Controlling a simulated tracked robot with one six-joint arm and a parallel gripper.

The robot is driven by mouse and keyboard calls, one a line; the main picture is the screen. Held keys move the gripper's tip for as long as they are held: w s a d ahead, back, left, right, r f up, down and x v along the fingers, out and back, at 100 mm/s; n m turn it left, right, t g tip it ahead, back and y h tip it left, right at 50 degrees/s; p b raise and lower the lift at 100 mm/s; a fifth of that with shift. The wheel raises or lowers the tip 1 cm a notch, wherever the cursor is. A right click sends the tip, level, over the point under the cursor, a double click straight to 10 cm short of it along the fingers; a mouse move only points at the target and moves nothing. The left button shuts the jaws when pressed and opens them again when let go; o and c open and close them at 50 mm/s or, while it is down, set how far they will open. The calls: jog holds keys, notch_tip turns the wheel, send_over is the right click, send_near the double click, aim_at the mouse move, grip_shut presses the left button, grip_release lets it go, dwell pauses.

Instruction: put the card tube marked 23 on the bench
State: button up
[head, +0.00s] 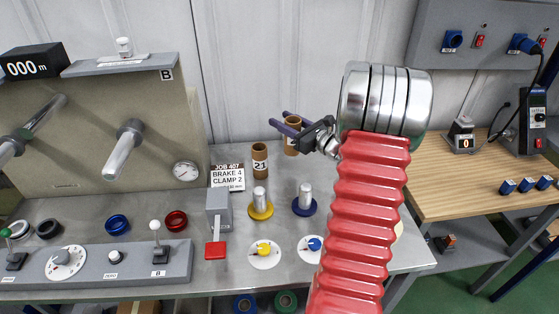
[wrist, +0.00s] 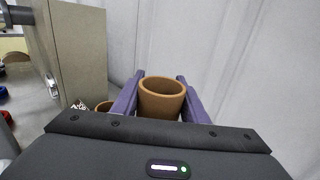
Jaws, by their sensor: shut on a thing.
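My gripper (head: 281,122) is at the back of the metal worktop, its purple fingers shut on a brown card tube (head: 291,142). The tube is upright; its dark marking is partly covered by a finger and I cannot read the full number. In the wrist view the tube's open top (wrist: 162,88) shows between the two fingers (wrist: 155,95). Another card tube (head: 260,160), marked 21, stands upright to its left; its rim (wrist: 103,106) shows in the wrist view. A wood-topped bench (head: 450,190) is at the right.
A job sign (head: 227,178), a yellow-based post (head: 261,203) and a blue-based post (head: 305,200) stand near the tubes. A large beige machine (head: 90,130) is at the left. The wooden bench holds a small meter (head: 461,135) and blue blocks (head: 525,185); its front left is clear.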

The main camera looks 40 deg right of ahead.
jog(key=shift+f, duration=2.7)
jog(key=shift+f, duration=0.1)
jog(key=shift+f, duration=1.75)
jog(key=shift+f, duration=0.1)
jog(key=o, duration=1)
jog(key=s, duration=0.8)
jog(key=s+d, duration=0.1)
jog(key=s, duration=0.3)
jog(key=shift+d, duration=0.1)
